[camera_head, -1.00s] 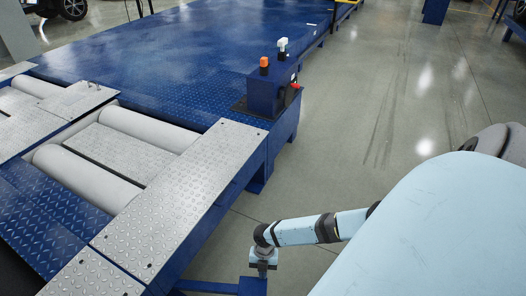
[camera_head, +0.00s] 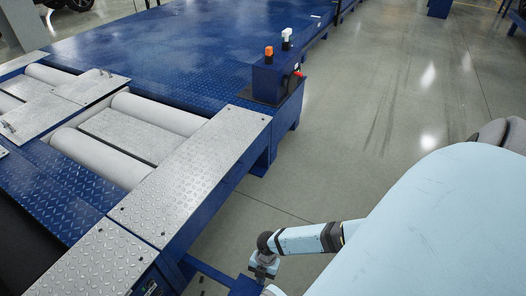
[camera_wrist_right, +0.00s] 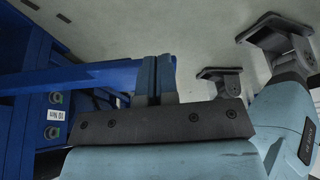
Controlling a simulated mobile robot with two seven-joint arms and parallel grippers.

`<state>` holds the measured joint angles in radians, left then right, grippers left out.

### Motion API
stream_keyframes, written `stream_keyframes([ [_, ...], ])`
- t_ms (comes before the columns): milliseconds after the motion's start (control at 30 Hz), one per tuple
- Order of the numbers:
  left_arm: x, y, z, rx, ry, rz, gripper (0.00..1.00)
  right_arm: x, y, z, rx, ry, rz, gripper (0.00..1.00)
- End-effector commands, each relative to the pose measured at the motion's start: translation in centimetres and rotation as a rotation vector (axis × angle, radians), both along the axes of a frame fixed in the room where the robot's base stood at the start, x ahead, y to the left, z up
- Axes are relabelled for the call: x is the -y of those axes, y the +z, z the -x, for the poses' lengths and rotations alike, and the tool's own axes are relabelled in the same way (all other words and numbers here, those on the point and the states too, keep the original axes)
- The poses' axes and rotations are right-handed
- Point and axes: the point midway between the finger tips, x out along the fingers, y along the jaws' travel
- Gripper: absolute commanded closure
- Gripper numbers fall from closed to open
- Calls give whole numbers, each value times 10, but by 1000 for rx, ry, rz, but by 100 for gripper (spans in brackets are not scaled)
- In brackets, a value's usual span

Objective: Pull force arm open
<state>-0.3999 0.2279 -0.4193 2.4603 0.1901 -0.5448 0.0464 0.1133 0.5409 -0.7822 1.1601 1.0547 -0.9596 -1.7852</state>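The force arm (camera_head: 208,273) is a blue bar that sticks out from the side of the blue roller tester (camera_head: 190,219). In the head view it slopes down to the right, towards my right gripper (camera_head: 264,272). In the right wrist view the force arm (camera_wrist_right: 80,77) comes in from the left and reaches the fingers of my right gripper (camera_wrist_right: 157,62). The fingers stand close together and look shut on the blue end of the arm, which they partly hide. My left gripper is in neither view.
A blue control post (camera_head: 278,78) with an orange and a white top stands on the tester's edge. Rollers (camera_head: 160,114) and tread plates lie to the left. Two green-ringed knobs (camera_wrist_right: 55,115) show on the tester's side. The grey floor (camera_head: 400,100) to the right is clear.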

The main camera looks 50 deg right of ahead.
Motion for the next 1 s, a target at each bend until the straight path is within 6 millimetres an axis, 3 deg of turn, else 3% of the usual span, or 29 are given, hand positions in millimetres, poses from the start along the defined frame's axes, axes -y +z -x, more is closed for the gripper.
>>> stream_keyframes([
  [633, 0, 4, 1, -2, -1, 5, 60, -1, 4, 1, -1, 2, 1, 100],
  [767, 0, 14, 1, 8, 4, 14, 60, 5, 21, -1, 1, 2, 2, 100],
  [1000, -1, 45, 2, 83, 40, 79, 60, 24, 73, -9, 1, 2, 3, 100],
])
